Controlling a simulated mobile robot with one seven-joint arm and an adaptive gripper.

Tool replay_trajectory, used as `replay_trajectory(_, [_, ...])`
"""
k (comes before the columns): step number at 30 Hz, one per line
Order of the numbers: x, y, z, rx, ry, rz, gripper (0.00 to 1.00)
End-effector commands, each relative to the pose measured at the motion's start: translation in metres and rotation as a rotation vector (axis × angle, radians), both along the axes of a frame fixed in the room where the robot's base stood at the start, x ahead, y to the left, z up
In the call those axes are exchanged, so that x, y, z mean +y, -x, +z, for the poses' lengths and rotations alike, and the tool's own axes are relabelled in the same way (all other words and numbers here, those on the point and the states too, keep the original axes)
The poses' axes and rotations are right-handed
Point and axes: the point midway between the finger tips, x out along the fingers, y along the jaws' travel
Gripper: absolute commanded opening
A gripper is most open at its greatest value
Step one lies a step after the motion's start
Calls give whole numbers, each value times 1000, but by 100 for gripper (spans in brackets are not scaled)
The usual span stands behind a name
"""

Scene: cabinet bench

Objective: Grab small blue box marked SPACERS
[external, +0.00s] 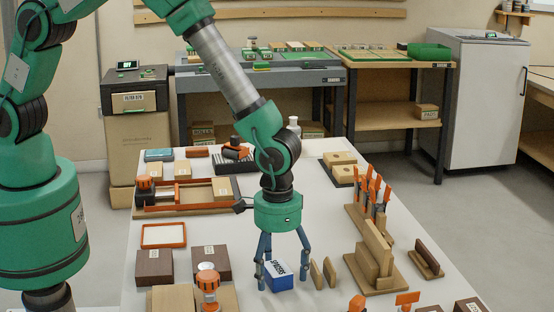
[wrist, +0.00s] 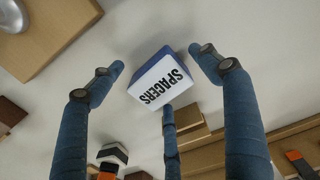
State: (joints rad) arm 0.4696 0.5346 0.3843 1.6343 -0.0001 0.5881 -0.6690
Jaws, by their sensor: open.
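The small blue box marked SPACERS (external: 279,282) stands on the white bench top, with a white lettered top and blue sides. In the wrist view the box (wrist: 163,82) lies between my two outer fingers, its lettering upside down, with a third finger close to its lower edge. My gripper (external: 283,283) points down over the box with its fingers open around it. The wrist view shows gaps between the box and both outer fingertips of my gripper (wrist: 158,58). Whether the third finger touches the box I cannot tell.
Thin wooden pieces (external: 322,273) stand close right of the box. A stepped wooden block (external: 376,255) is further right. Brown boxes (external: 211,263) and an orange-topped item (external: 208,283) are at the left. An orange-rimmed tray (external: 163,236) lies behind them. Some bare bench shows around the box.

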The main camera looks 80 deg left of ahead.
Motion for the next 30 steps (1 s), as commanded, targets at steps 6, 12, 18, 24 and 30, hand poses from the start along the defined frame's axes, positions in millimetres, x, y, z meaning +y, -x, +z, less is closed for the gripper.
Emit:
replay_trajectory(6, [0, 0, 0, 0, 0, 0, 77])
replay_trajectory(12, [0, 0, 0, 0, 0, 0, 67])
replay_trajectory(18, [0, 0, 0, 0, 0, 0, 27])
replay_trajectory(24, [0, 0, 0, 0, 0, 0, 17])
replay_trajectory(30, [0, 0, 2, 0, 0, 0, 17])
